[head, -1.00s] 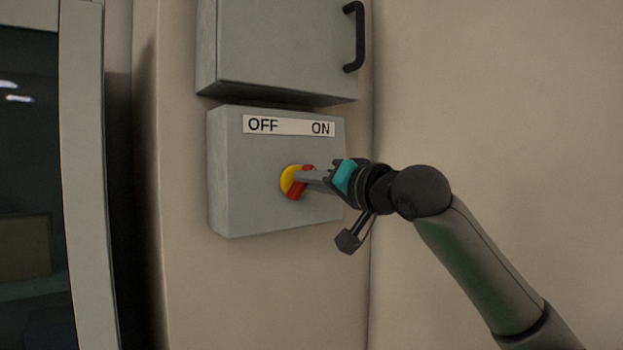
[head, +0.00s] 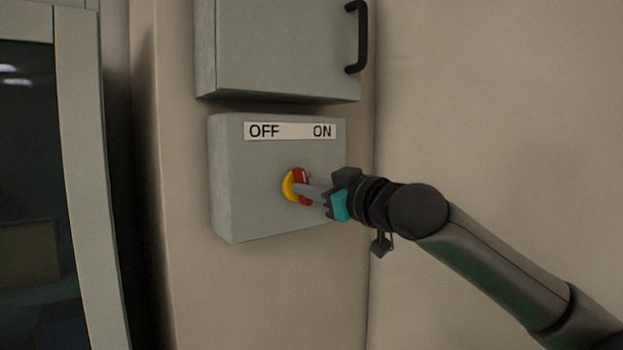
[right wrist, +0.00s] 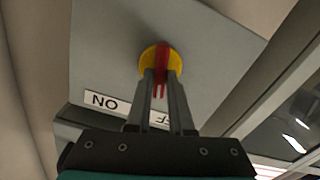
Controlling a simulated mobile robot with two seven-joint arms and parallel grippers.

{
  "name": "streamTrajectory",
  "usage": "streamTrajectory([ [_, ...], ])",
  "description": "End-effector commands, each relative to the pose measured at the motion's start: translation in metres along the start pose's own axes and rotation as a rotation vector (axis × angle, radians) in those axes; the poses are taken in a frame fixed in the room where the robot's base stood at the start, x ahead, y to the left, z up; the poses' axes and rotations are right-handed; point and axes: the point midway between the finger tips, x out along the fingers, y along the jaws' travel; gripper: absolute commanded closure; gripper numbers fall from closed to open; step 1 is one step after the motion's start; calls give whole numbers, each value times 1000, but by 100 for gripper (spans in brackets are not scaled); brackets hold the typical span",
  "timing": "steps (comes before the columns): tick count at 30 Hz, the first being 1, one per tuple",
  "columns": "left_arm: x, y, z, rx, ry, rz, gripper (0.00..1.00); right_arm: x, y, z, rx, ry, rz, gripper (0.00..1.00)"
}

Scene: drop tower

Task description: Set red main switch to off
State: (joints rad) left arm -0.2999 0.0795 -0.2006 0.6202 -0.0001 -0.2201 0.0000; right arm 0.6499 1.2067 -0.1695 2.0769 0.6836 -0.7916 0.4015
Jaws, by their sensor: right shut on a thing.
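The red main switch (head: 299,174) is a red handle on a yellow round base (head: 288,187), on the front of a grey box (head: 240,185). A white label (head: 292,131) above it reads OFF at the left and ON at the right. The right wrist view shows the red handle (right wrist: 161,58) between the two fingertips (right wrist: 160,78), with the label upside down. My left gripper is not in view.
A second grey box (head: 275,45) with a black handle (head: 357,37) hangs just above the switch box. A framed dark window or door (head: 30,190) stands at the left. The wall (head: 480,90) right of the boxes is bare.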

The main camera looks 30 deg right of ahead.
Motion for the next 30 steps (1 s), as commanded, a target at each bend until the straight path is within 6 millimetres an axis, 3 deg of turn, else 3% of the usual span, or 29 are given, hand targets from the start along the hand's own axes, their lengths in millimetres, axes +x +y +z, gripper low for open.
streamTrajectory([
  [15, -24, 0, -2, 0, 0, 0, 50, 0, -1, -1, -401, 0, 0, 100],
  [30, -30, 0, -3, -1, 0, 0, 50, 0, -2, 0, -516, 1, 0, 100],
])
